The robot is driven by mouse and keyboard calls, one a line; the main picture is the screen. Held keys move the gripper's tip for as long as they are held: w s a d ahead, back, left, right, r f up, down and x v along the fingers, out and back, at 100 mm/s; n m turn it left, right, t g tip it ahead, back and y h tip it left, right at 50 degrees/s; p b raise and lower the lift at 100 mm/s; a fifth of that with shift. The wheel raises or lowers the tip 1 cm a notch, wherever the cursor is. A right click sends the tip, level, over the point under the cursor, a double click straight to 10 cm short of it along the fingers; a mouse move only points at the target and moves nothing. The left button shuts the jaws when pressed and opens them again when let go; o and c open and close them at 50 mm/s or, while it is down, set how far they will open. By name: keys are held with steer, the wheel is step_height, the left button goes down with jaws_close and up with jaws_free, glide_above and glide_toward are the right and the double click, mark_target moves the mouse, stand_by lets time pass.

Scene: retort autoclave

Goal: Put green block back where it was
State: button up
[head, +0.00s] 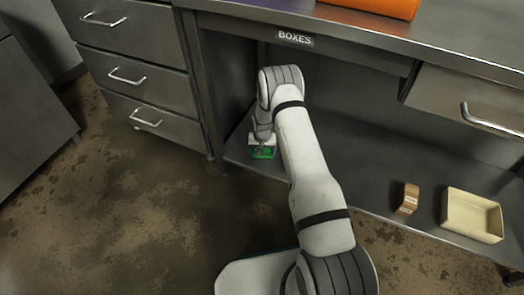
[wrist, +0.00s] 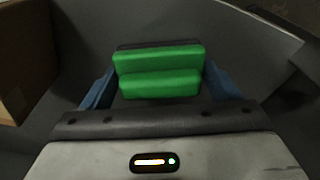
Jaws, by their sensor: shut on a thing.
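The green block (head: 263,153) shows low at the left end of the lower shelf, under the counter, in the head view. In the wrist view the green block (wrist: 158,70) has a stepped face and sits between the two blue fingers. My gripper (wrist: 158,88) is shut on it. In the head view my gripper (head: 262,148) is small and partly hidden by my arm. I cannot tell whether the block touches the shelf.
A steel lower shelf (head: 350,173) runs under the counter marked BOXES. A brown box (head: 408,199) and an open cream box (head: 472,214) stand at its right. A drawer cabinet (head: 140,75) stands at left. A brown carton wall (wrist: 22,60) shows at the wrist view's left.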

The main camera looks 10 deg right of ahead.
steer(key=o, duration=0.8)
steer(key=shift+f, duration=0.15)
steer(key=shift+c, duration=0.2)
step_height(320, 180, up, 12)
steer(key=s+p, duration=0.1)
steer(key=p, duration=0.3)
steer(key=shift+s+a, duration=0.15)
steer(key=shift+s, duration=0.05)
steer(key=shift+s, duration=0.1)
